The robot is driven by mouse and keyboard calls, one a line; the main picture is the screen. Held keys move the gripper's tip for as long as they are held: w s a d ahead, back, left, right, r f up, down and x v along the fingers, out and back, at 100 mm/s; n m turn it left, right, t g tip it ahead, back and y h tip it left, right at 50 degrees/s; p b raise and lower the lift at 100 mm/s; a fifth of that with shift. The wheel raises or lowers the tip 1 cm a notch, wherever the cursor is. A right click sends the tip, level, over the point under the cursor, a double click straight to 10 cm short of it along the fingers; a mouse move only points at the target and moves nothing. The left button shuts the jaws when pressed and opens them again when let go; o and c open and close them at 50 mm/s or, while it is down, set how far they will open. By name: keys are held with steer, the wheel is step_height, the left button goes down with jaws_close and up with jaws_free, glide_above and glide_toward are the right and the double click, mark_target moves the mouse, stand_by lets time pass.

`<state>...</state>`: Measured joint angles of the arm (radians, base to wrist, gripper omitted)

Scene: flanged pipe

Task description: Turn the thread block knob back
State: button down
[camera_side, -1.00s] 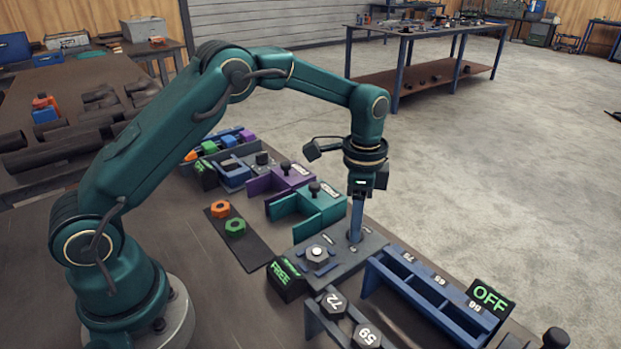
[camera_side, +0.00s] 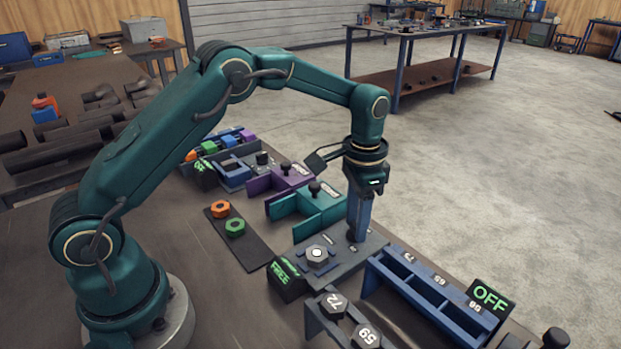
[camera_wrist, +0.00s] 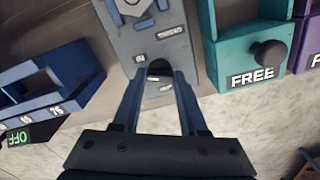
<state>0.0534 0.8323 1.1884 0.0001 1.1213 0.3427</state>
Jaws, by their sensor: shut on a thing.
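The thread block (camera_side: 343,264) is a grey plate on the bench, with a light hex piece (camera_side: 317,254) at its near left. Its dark knob (camera_side: 352,236) stands at the far right end. My gripper (camera_side: 353,232) points down there and is shut on the knob. In the wrist view my gripper (camera_wrist: 161,86) has one finger on each side of the dark knob (camera_wrist: 159,70). The block's label THREAD (camera_wrist: 171,31) shows above it, with small marks beside and below. The knob's base is partly hidden by the fingers.
A green-lettered sign (camera_side: 286,280) stands at the block's left. A teal clamp (camera_side: 322,212) is close behind, and a blue rack (camera_side: 430,290) with an OFF sign (camera_side: 490,298) is to the right. A dark strip (camera_side: 240,250) bears orange and green nuts.

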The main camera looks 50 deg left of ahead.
steer(key=shift+n, duration=2.2)
steer(key=shift+c, duration=2.2)
jaws_free()
steer(key=shift+r, duration=0.1)
steer(key=shift+r, duration=2.55)
